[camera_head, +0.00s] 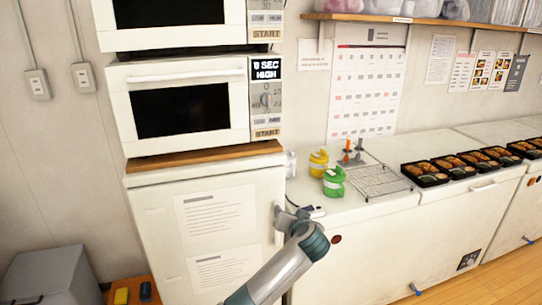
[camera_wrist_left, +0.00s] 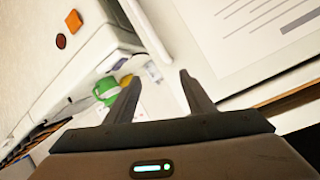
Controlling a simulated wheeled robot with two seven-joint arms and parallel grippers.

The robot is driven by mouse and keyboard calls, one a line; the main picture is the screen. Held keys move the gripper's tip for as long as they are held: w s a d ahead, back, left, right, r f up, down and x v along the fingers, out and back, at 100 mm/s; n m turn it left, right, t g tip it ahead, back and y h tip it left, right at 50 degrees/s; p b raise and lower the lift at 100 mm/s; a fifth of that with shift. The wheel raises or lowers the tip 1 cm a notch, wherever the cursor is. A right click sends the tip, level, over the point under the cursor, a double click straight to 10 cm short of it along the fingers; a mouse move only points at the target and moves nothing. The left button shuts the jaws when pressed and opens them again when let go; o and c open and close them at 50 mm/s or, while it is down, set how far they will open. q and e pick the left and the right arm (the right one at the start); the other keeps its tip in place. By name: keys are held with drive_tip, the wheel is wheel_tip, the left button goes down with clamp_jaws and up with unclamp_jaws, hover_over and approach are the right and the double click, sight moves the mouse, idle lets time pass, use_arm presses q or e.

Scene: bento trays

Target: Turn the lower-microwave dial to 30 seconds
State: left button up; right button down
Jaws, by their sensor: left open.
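The lower microwave (camera_head: 125,100) is white with a dark window and stands on a wooden board on a white cabinet. Its dial (camera_head: 266,101) is on the control panel at the right. The display (camera_head: 267,69) above the dial reads "0 SEC HIGH", and a START button (camera_head: 267,133) is below it. My left gripper (camera_head: 279,209) is well below the dial, in front of the cabinet's right edge. In the left wrist view its two fingers (camera_wrist_left: 160,77) stand apart with nothing held between them. The microwave is not seen in the wrist view. My right gripper is not in view.
Another microwave (camera_head: 180,38) sits directly above. The white cabinet (camera_head: 160,245) carries paper notices. On the counter to the right are a green container (camera_head: 334,182), a yellow one (camera_head: 318,162), a wire rack (camera_head: 380,182) and several bento trays (camera_head: 425,174). The space before the dial is clear.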

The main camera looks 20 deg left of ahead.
use_arm(q)
drive_tip(key=s+r+n+t+y, duration=0.1)
drive_tip(key=s+r+n+y, duration=0.1)
drive_tip(key=r, duration=1.4)
drive_tip(key=s+d+r+n+t+y+p, duration=0.1)
drive_tip(key=s+r+n, duration=0.3)
drive_tip(key=r, duration=1.3)
drive_tip(key=shift+n+t+y, duration=0.3)
drive_tip(key=shift+t+y, duration=0.2)
drive_tip(key=shift+y, duration=0.1)
drive_tip(key=shift+d+r, duration=0.1)
drive_tip(key=shift+w, duration=0.1)
drive_tip(key=p, duration=0.8)
approach(270, 99)
drive_tip(key=x, duration=0.7)
drive_tip(key=shift+w+r, duration=0.1)
drive_tip(key=shift+p+x, duration=0.35)
drive_tip(key=shift+x, duration=0.4)
